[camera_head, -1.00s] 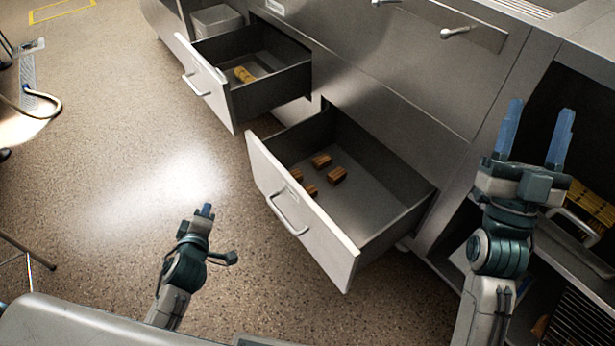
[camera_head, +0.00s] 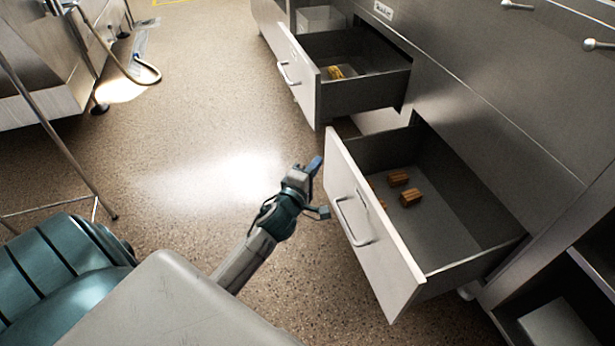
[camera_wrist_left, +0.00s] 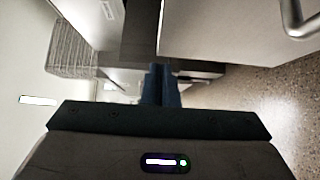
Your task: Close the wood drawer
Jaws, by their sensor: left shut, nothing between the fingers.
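The wood drawer (camera_head: 375,235), the nearer one with several small wooden blocks (camera_head: 404,191) inside, stands pulled out from the grey cabinet. Its pale front has a curved metal handle (camera_head: 352,220). My left gripper (camera_head: 315,166) is shut and empty, just left of the drawer's front near its far end, and I cannot tell whether it touches. In the left wrist view its blue fingers (camera_wrist_left: 161,86) are together, with a pale drawer front (camera_wrist_left: 230,30) and a metal handle (camera_wrist_left: 300,18) to the right. My right gripper is out of view.
A metal stand (camera_head: 75,165) is at the left. The floor (camera_head: 190,140) between is clear.

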